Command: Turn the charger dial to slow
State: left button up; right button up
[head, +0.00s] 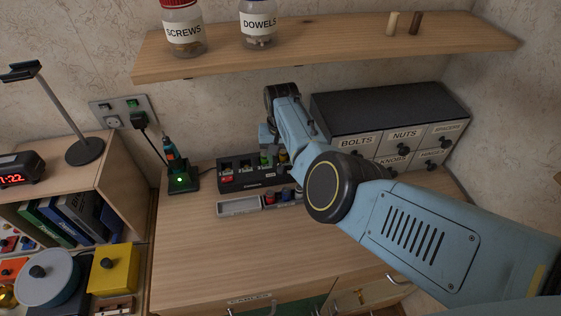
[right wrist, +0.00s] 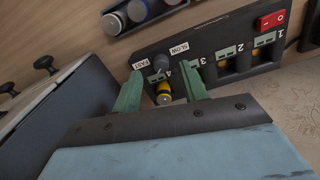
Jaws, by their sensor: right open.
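The black charger (head: 240,180) stands on the wooden worktop, partly hidden by my right arm. In the right wrist view the charger (right wrist: 224,46) appears upside down, with numbered bays and a red switch (right wrist: 271,21). Its grey dial (right wrist: 161,63) sits between the FAST label (right wrist: 142,62) and the SLOW label (right wrist: 179,49); I cannot tell where it points. A yellow-banded battery (right wrist: 164,93) shows by bay 4. My right gripper (right wrist: 162,86) is open, its green fingers apart on either side of the battery and just short of the dial. My left gripper is out of view.
A grey tray (head: 238,208) with several batteries lies in front of the charger. A labelled drawer cabinet (head: 390,103) stands right of it, and a tool in a black stand (head: 182,180) left. A shelf (head: 330,45) with jars hangs above. The front worktop is clear.

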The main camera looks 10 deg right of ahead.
aim_at(281, 166)
jog(key=f, duration=0.3)
jog(key=shift+w+b, duration=0.25)
jog(key=shift+b, duration=0.15)
jog(key=shift+w+f, duration=0.1)
jog(key=shift+f, duration=0.15)
jog(key=shift+c, duration=2.7)
grip_shut()
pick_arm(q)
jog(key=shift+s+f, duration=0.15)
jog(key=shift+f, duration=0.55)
